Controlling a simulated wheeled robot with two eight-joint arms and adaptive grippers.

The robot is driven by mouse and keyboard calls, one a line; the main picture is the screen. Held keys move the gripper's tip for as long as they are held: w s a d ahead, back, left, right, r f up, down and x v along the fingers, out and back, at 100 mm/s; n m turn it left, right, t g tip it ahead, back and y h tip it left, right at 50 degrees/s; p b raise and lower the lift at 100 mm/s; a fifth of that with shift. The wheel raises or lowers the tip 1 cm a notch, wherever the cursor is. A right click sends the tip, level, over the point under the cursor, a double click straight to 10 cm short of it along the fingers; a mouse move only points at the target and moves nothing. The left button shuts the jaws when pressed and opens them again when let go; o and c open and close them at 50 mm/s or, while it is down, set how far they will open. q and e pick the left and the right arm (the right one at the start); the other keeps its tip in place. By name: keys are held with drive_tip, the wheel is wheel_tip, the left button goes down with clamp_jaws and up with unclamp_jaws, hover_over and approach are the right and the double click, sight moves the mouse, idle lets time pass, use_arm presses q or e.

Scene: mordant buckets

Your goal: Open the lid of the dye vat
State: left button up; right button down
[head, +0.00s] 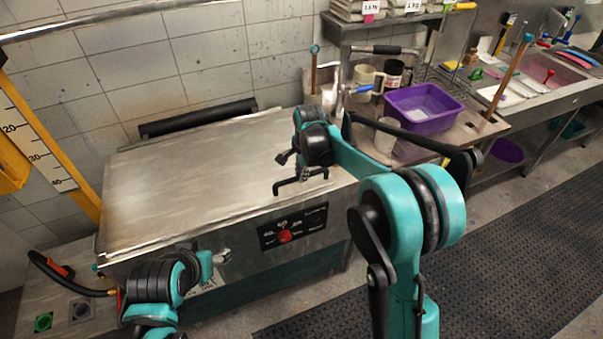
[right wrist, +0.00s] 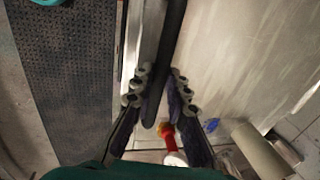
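The dye vat (head: 285,262) has a broad steel lid (head: 190,165) lying flat and closed on top. A black handle (head: 301,181) is at the lid's front edge; it shows as a long dark bar in the right wrist view (right wrist: 168,55). My right gripper (head: 297,168) is over this edge. In the right wrist view its fingers (right wrist: 160,88) are open on either side of the bar, with narrow gaps visible. My left gripper (head: 221,257) is low before the vat's front, left of the control panel; its fingers are too small to judge.
The control panel (head: 292,229) has a red knob. A purple tub (head: 423,107) and several cups stand on the bench to the right. A dark bar (head: 198,117) runs behind the lid. A black floor mat (head: 500,245) is on the right. The lid's top is clear.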

drive_tip(key=w+a+r+p, duration=0.1)
drive_tip(key=w+r+p, duration=0.2)
drive_tip(key=r+p, duration=0.4)
drive_tip(key=w+a+r+p, duration=0.1)
drive_tip(key=w+r+p, duration=0.3)
drive_tip(key=r+p, duration=0.3)
drive_tip(key=w+a+r+g+p, duration=0.1)
drive_tip(key=w+r+p, duration=0.3)
drive_tip(key=r+p, duration=0.3)
drive_tip(key=shift+a+r, duration=0.4)
drive_tip(key=shift+r, duration=1.5)
drive_tip(key=shift+w, duration=0.1)
